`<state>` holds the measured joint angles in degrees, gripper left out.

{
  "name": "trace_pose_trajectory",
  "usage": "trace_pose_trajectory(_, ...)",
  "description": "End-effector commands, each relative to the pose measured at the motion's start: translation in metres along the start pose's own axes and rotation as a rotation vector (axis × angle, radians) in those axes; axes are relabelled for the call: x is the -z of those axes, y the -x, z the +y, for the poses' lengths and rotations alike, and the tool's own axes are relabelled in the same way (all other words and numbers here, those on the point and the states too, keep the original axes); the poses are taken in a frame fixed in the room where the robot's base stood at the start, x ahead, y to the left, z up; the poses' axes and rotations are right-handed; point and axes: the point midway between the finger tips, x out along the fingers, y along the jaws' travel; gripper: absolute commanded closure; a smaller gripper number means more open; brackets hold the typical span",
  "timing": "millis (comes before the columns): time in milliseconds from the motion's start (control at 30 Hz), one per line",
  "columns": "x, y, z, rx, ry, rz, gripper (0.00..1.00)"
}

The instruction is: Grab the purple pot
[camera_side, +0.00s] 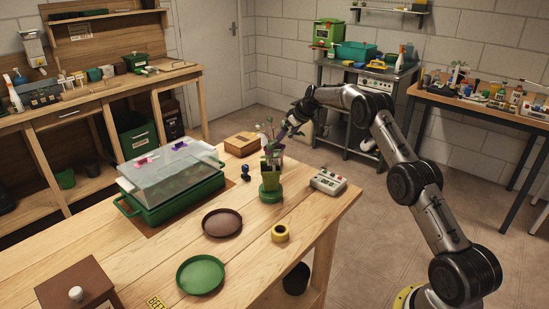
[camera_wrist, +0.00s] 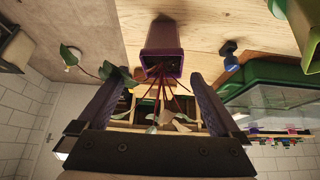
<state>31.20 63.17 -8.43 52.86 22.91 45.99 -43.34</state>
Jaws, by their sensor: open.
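The purple pot (camera_wrist: 161,55) holds a plant with reddish stems and green leaves. In the wrist view it is just beyond my fingertips, with its open top facing my gripper (camera_wrist: 158,76). My two fingers are spread apart, with the stems and leaves between them, and they do not close on the pot. In the side view my gripper (camera_side: 284,137) is at the plant, above the back part of the wooden table. I cannot tell whether the fingers touch the stems.
A green tray with a clear lid (camera_side: 172,167) stands to the left, with a small blue object (camera_side: 245,173) nearby. A grey device (camera_side: 328,181) lies to the right.

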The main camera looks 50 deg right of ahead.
Motion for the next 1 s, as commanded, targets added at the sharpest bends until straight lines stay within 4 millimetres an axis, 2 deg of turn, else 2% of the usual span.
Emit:
trace_pose_trajectory(267,0.0,-0.018,-0.001,0.0,0.0,0.0,0.0)
trace_pose_trajectory(600,-0.001,-0.058,-0.005,-0.001,0.002,0.0,0.0)
trace_pose_trajectory(733,-0.001,-0.064,-0.005,0.0,0.001,0.0,0.0)
trace_pose_trajectory(1000,-0.001,-0.065,-0.005,0.0,0.001,0.0,0.02)
